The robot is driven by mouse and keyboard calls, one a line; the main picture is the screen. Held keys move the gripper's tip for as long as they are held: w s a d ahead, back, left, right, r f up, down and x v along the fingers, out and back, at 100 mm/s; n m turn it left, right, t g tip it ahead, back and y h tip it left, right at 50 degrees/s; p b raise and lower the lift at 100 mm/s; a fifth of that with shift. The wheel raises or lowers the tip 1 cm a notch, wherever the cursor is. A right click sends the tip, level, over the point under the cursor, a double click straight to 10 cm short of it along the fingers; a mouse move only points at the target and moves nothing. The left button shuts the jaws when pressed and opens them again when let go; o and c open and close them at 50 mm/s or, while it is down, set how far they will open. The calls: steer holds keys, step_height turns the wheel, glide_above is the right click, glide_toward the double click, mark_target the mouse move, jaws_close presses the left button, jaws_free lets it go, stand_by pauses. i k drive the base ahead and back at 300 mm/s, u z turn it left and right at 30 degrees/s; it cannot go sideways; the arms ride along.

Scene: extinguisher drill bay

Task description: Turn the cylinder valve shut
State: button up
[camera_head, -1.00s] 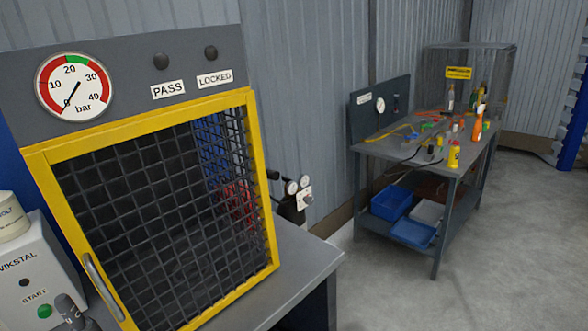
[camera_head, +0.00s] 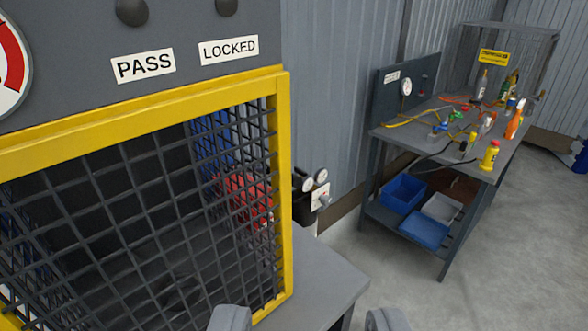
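A cylinder valve with a regulator (camera_head: 319,192) stands just right of the cage. It has two small round gauges (camera_head: 320,176), a pale plate and a grey knob (camera_head: 325,201). A dark part at its left edge may be the valve handle; it is partly hidden by the cage frame. The cylinder below is mostly hidden behind the cage and bench. My gripper (camera_head: 309,319) shows only as two grey fingertips at the bottom edge. They are wide apart with nothing between them, in front of and below the valve.
The yellow-framed mesh cage (camera_head: 284,180) fills the left, with red and blue items seen through its mesh. A cluttered workbench (camera_head: 385,140) with blue bins stands right. The floor between is clear.

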mark_target(303, 174)
steer(key=z, duration=1.7)
steer(key=i, duration=2.65)
steer(key=u, duration=2.95)
